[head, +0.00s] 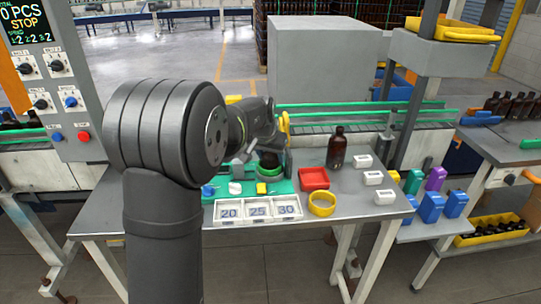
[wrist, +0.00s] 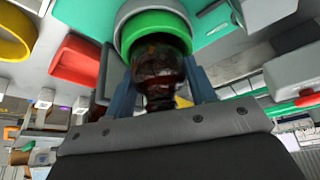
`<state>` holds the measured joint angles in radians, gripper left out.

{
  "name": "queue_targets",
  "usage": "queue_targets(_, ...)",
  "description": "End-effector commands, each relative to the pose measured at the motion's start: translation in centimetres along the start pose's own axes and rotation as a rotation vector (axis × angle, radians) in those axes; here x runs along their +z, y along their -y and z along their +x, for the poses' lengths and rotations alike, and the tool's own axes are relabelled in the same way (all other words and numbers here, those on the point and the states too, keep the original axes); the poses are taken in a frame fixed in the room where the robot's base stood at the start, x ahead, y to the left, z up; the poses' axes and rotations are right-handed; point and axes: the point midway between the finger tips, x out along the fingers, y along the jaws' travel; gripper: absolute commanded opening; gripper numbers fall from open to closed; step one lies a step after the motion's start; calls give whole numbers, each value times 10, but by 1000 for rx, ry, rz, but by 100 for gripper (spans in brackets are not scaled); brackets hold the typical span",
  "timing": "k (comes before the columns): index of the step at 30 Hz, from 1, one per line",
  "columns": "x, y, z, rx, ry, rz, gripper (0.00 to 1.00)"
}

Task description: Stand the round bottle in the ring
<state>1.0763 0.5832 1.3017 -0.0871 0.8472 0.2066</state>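My gripper (wrist: 160,75) has its two blue-grey fingers at either side of a dark amber bottle (wrist: 158,60), apparently pressed against it. This bottle is upright, with its neck toward the wrist camera. Its lower end overlaps the opening of a green ring (wrist: 155,22) on the green mat (head: 285,187). I cannot tell whether its base touches the bottom. In the head view the arm largely hides this bottle, and the green ring (head: 268,172) shows below it. Another amber bottle (head: 337,147) stands on the table to the right, apart from my gripper.
A red tray (head: 314,179) and a yellow ring (head: 322,204) are right of the mat. A white tray marked 20, 25, 30 (head: 257,210) lies in front. Several white blocks (head: 373,178) stand near the table's right edge. A conveyor with green rails (head: 350,115) runs behind.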

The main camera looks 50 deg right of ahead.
Motion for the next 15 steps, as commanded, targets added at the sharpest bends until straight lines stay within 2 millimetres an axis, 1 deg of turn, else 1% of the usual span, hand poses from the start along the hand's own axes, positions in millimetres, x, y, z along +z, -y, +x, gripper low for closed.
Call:
queue_targets(1,12,0,13,3,34,1,59)
queue_targets(5,6,0,1,2,33,1,59)
queue_targets(8,6,0,-18,3,31,0,59)
queue_targets(12,3,0,-53,2,25,0,59)
queue_targets(15,2,0,-76,2,22,0,59)
